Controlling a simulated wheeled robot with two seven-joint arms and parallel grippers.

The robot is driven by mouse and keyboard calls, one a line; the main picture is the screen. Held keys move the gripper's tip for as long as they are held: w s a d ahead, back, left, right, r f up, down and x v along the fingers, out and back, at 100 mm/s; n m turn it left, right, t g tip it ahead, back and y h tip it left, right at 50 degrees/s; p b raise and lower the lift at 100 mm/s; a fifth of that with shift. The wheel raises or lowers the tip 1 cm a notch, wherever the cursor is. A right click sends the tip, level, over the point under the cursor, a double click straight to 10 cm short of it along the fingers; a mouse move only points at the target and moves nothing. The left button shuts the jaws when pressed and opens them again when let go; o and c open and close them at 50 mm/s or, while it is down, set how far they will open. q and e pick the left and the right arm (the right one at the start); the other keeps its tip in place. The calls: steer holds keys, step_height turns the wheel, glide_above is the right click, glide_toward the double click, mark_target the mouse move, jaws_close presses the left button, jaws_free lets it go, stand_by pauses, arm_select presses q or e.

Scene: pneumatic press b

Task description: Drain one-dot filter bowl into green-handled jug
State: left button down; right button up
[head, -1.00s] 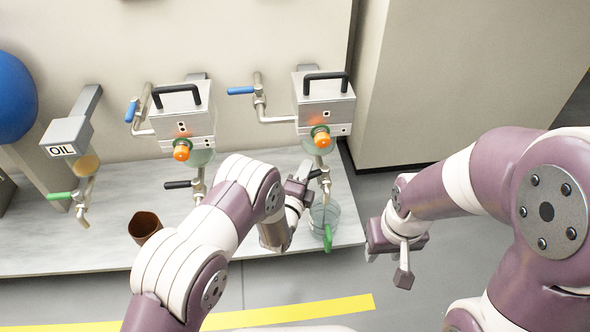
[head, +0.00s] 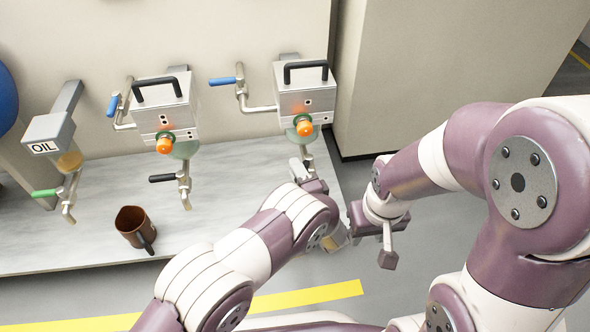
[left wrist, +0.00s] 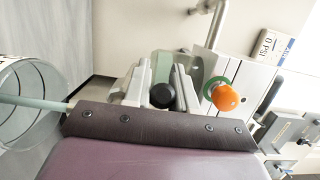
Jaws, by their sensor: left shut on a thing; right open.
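Two filter units stand on the wall side. The right one (head: 305,92) seems to carry one dot, the left one (head: 165,105) two. The right unit's bowl (head: 301,134) hangs behind its orange knob, which also shows in the left wrist view (left wrist: 225,97). My left gripper (head: 303,172) is shut on the black drain lever, seen end-on between the fingers in the left wrist view (left wrist: 162,95). A clear jug (left wrist: 22,105) shows at that view's left; my left arm hides it in the head view. My right gripper (head: 378,228) is open and empty, right of the bench.
A brown mug (head: 133,225) stands at the bench's front left. An oil dispenser (head: 50,135) with a green lever is at the far left. The left unit has its own black drain lever (head: 162,178). The bench (head: 225,225) is clear around the mug.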

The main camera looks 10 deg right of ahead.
arm_select(q)
steer(key=shift+s+y, duration=0.1)
steer(key=shift+y, duration=0.2)
arm_select(e)
steer(key=shift+f, duration=0.1)
arm_select(q)
steer(key=c, duration=1)
jaws_free()
